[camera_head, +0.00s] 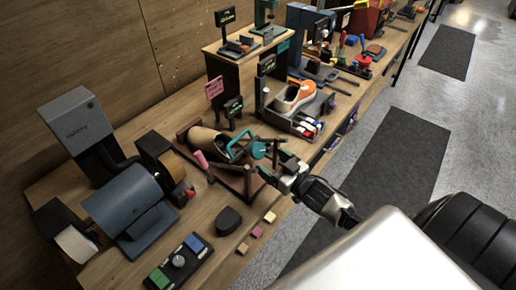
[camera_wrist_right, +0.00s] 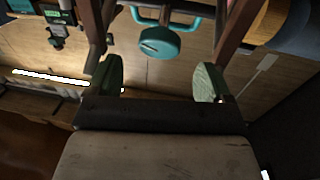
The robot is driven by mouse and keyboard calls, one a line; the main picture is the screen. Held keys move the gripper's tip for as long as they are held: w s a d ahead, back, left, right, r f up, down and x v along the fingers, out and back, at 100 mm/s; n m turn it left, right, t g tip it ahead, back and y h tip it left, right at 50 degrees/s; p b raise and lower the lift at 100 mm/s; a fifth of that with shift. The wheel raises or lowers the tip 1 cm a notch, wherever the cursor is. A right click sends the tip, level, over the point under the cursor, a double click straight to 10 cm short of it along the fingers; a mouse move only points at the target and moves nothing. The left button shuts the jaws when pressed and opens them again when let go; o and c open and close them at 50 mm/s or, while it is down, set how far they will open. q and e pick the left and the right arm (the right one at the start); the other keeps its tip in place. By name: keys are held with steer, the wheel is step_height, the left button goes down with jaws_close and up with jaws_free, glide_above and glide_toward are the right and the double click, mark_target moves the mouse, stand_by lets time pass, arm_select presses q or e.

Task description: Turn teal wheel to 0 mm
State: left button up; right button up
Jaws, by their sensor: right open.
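The teal wheel (camera_head: 259,149) is a short round knob at the right end of a teal frame (camera_head: 238,143) on a brown wooden rack (camera_head: 230,178). A tan shoe form (camera_head: 203,142) sits in the rack. In the right wrist view the wheel (camera_wrist_right: 160,42) hangs just beyond and between my fingertips, with a pale mark on its face. My right gripper (camera_head: 279,174) is open and empty beside the wheel, apart from it; its two greenish fingers (camera_wrist_right: 160,78) are spread wide. My left gripper is not in view.
A small display with green digits (camera_head: 233,107) stands behind the rack; its reading is too small to tell. A pink-handled tool (camera_head: 202,159) is at the rack's left. A dark block (camera_head: 229,220) and small coloured cubes (camera_head: 257,232) lie in front. An orange sneaker (camera_head: 296,95) stands farther right.

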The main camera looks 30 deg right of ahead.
mark_target(260, 152)
steer(key=p+x, duration=0.1)
steer(key=x, duration=0.5)
steer(key=shift+w, duration=0.15)
steer(key=c, duration=0.9)
steer(key=shift+f+n+y, duration=0.1)
steer(key=shift+n+y, duration=0.2)
steer(key=shift+n, duration=0.1)
steer(key=n+y+b, duration=0.1)
steer(key=n+y, duration=0.1)
steer(key=n, duration=0.1)
steer(key=shift+n+g+b, duration=0.3)
steer(key=shift+b, duration=0.1)
steer(key=shift+n+g+y+b, duration=0.6)
steer(key=shift+n+y, duration=0.5)
steer(key=shift+n, duration=0.7)
